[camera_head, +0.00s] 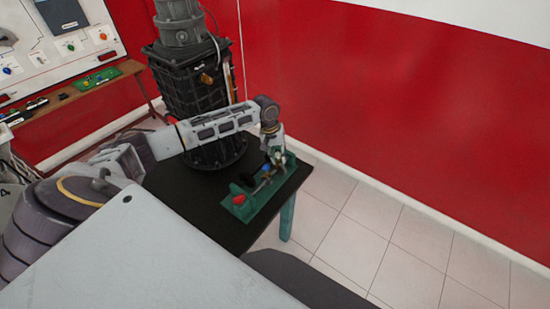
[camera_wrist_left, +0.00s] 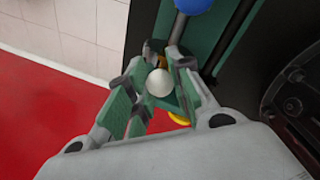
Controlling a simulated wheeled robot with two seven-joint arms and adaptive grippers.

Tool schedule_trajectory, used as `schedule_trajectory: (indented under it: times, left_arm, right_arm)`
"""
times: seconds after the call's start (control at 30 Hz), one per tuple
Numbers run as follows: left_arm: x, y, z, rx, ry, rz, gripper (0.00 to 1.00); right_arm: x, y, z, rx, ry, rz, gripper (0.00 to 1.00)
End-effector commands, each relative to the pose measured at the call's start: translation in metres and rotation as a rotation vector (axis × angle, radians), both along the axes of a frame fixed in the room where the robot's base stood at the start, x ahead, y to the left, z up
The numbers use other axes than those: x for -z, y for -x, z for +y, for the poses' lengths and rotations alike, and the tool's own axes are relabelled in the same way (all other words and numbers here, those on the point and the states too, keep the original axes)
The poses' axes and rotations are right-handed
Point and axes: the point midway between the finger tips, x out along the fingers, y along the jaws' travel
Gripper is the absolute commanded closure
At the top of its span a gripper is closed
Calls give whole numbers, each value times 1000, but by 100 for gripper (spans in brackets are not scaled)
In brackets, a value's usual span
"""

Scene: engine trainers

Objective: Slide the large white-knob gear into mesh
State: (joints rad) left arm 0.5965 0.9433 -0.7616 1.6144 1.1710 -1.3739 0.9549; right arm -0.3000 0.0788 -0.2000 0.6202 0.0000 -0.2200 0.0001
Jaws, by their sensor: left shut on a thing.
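The green gear trainer (camera_head: 262,201) sits near the right edge of the black table, with a red knob (camera_head: 238,199) at its near end and a blue knob (camera_head: 266,168) further along. My left gripper (camera_head: 273,155) is over its far end. In the left wrist view my left gripper (camera_wrist_left: 156,72) is shut on the white knob (camera_wrist_left: 159,83), which lies between its green-padded fingers. A blue knob (camera_wrist_left: 194,5) shows beyond the fingertips. A yellow part (camera_wrist_left: 180,118) shows below the white knob. The gear teeth are too small or hidden to tell whether they mesh. My right gripper is not in view.
A large black machine (camera_head: 190,85) stands on the table (camera_head: 190,190) behind my left forearm, close to the trainer. A red wall (camera_head: 400,110) is behind. Tiled floor (camera_head: 380,220) is clear at right. A bench (camera_head: 90,90) with a panel stands at far left.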

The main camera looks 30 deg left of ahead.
Motion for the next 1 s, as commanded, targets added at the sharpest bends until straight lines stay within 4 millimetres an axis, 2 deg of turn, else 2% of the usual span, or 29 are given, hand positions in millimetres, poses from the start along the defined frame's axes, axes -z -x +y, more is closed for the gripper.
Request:
schedule_trajectory:
  times: [0.3,0.67,0.7,0.87,1.0]
  left_arm:
    - [2,-21,-3,1,0,7,100]
    - [2,-23,-4,3,0,5,100]
    - [2,-23,-4,3,0,5,74]
    - [2,-23,-3,2,-1,6,55]
    - [2,-23,-2,2,-3,6,55]
  right_arm:
    - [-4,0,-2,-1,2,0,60]
    - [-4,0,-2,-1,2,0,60]
    - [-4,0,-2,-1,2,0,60]
    - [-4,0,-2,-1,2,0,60]
    - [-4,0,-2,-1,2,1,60]
